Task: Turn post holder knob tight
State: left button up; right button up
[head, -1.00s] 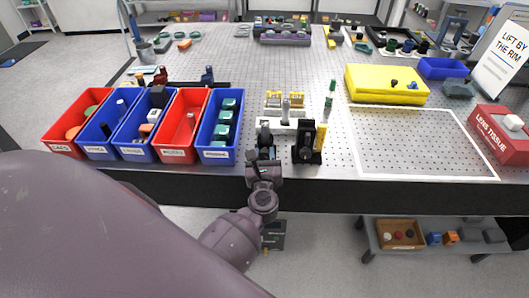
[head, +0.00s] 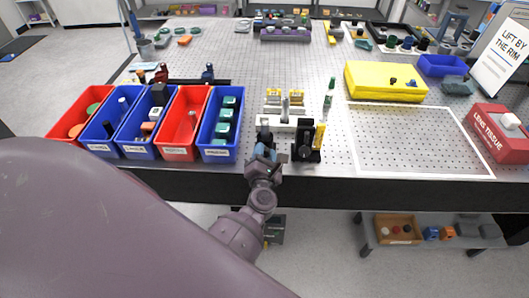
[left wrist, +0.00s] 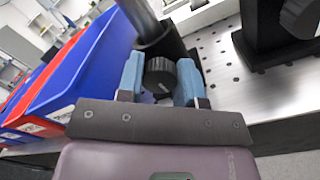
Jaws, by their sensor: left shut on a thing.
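My left gripper (head: 263,151) is at the table's front edge, at the foot of a black post holder (head: 265,128). In the left wrist view its two blue fingers (left wrist: 161,83) stand on either side of the black ribbed knob (left wrist: 160,75), shut on it. The knob has a pale mark on its face. A grey metal post (left wrist: 142,18) rises from the holder behind the knob. In the head view the fingers mostly hide the knob. My right gripper is not in view.
A second black mount (head: 306,140) stands close to the right of the holder. A blue bin (head: 220,125) stands to the left, the last in a row of bins. A white-outlined table area (head: 415,140) at right is clear. A yellow case (head: 385,81) lies behind it.

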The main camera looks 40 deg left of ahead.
pick_arm(q)
jog(key=shift+m, duration=0.4)
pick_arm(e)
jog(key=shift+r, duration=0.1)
pick_arm(q)
jog(key=o, duration=0.6)
jog(key=shift+o, duration=0.2)
jog(key=shift+s, duration=0.1)
jog(key=b+v, duration=0.2)
jog(key=v, duration=0.8)
jog(key=shift+s+d, duration=0.2)
jog(key=shift+s, duration=0.1)
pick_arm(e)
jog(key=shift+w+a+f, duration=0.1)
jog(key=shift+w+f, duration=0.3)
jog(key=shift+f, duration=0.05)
